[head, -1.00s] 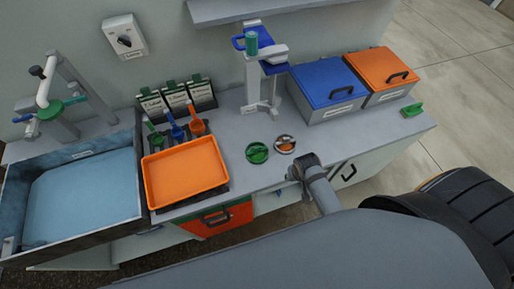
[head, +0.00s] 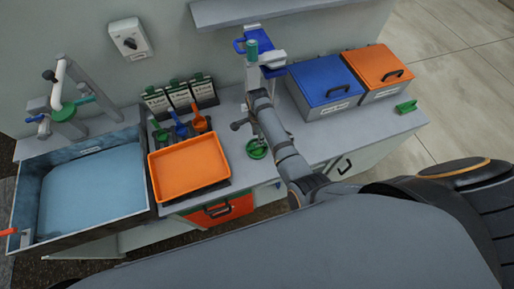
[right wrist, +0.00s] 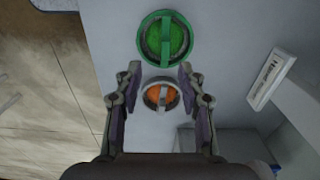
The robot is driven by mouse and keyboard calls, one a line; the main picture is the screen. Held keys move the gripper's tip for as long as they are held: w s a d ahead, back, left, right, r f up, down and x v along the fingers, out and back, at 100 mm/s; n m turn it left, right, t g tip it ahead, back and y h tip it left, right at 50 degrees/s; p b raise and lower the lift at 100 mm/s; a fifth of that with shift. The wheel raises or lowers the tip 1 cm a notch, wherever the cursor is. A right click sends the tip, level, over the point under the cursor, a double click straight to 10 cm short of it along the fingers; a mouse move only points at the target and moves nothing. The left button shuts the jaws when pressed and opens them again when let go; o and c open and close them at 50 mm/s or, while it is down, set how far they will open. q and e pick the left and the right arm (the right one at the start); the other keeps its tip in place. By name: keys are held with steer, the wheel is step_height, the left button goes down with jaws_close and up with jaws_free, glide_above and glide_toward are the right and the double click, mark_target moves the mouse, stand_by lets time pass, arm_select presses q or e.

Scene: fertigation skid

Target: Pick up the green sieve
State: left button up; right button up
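The green sieve (head: 257,150), a round green rim with a bar across it, sits on the grey counter; my right arm partly covers it in the head view. In the right wrist view, the green sieve (right wrist: 165,38) is whole, just beyond the fingertips. My right gripper (right wrist: 160,72) is open and empty, its fingers spread. A similar round piece with an orange middle (right wrist: 160,96) shows between the fingers, lower in the picture; my arm hides it in the head view. I cannot tell my gripper's height above the counter. My left gripper is not in view.
An orange tray (head: 188,168) stands left of the sieve, with scoops (head: 180,128) behind it. A blue-lidded bin (head: 327,82) and an orange-lidded bin (head: 377,68) stand at the back right. A stand (head: 252,62) rises behind my arm. A sink basin (head: 150,190) is at left.

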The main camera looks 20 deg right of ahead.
mark_target(257, 147)
step_height(257, 147, down, 3)
steer(key=shift+f+b, duration=0.1)
steer(key=shift+b, duration=0.3)
steer(key=shift+w+f, duration=0.15)
steer(key=shift+f, duration=0.05)
steer(key=f+b, duration=0.1)
steer(key=b, duration=0.1)
steer(key=f+b, duration=0.4)
steer(key=b, duration=0.1)
steer(key=shift+w+a+f, duration=0.1)
steer(key=shift+w+f, duration=0.15)
steer(key=shift+w, duration=0.1)
steer(key=shift+s+r, duration=0.1)
steer(key=shift+r, duration=0.1)
jaws_close()
